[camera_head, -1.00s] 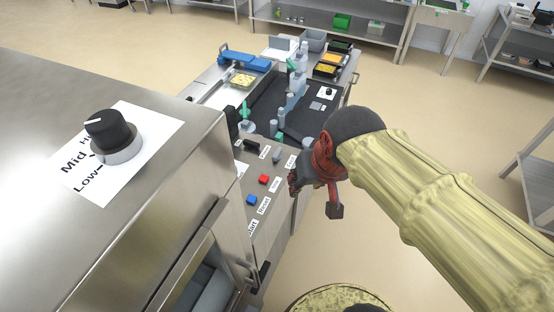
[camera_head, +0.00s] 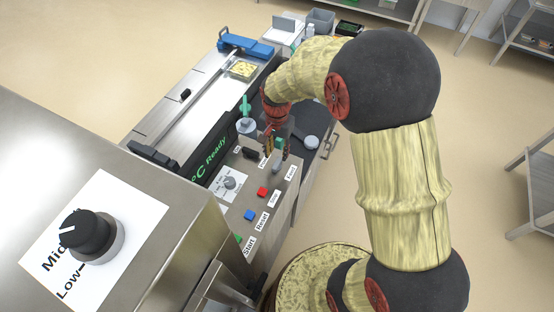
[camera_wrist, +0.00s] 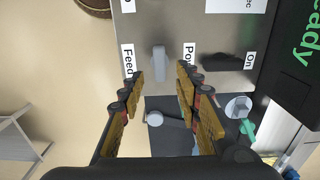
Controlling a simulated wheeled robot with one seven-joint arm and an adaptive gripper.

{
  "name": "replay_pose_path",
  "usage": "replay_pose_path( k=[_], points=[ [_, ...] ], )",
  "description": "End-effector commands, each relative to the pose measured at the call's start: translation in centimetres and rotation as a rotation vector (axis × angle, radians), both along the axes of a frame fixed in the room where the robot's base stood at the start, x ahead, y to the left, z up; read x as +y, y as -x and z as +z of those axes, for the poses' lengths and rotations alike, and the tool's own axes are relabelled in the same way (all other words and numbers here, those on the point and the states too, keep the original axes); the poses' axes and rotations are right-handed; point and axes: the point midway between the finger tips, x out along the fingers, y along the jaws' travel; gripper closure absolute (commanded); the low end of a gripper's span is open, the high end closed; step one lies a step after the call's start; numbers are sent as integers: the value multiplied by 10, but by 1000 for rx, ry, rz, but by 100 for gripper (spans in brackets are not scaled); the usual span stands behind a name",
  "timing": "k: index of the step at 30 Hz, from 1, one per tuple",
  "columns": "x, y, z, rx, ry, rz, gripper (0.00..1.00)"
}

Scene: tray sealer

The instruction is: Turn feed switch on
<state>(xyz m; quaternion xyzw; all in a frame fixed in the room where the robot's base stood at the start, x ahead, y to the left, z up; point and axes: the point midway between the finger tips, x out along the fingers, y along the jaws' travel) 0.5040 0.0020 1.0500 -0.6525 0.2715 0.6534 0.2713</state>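The feed switch is a small grey lever (camera_wrist: 160,63) on the steel control panel, beside the "Feed" label (camera_wrist: 128,60) in the wrist view. In the head view the feed switch (camera_head: 277,166) shows just below my gripper (camera_head: 274,147), partly crowded by the fingers. In the wrist view my gripper (camera_wrist: 160,88) is open and empty, its two fingertips on either side of the lever's line and short of it in the picture. I cannot tell whether any finger touches the panel.
A black power switch (camera_wrist: 220,60) sits right of the "Power" label in the wrist view. The panel also bears a red button (camera_head: 262,191), a blue button (camera_head: 250,215) and a small dial (camera_head: 229,182). A large black knob (camera_head: 88,234) stands on the near steel housing.

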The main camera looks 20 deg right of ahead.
Motion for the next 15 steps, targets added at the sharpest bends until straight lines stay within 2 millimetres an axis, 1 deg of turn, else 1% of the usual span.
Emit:
replay_pose_path(
  k=[1,3,9,12,15],
  points=[
    [0,1,-9,3,0,0,67],
    [0,1,-21,3,0,1,67],
    [0,1,-48,1,0,2,67],
    [0,0,-56,0,0,2,67],
    [0,0,-59,-1,-1,2,67]
  ],
)
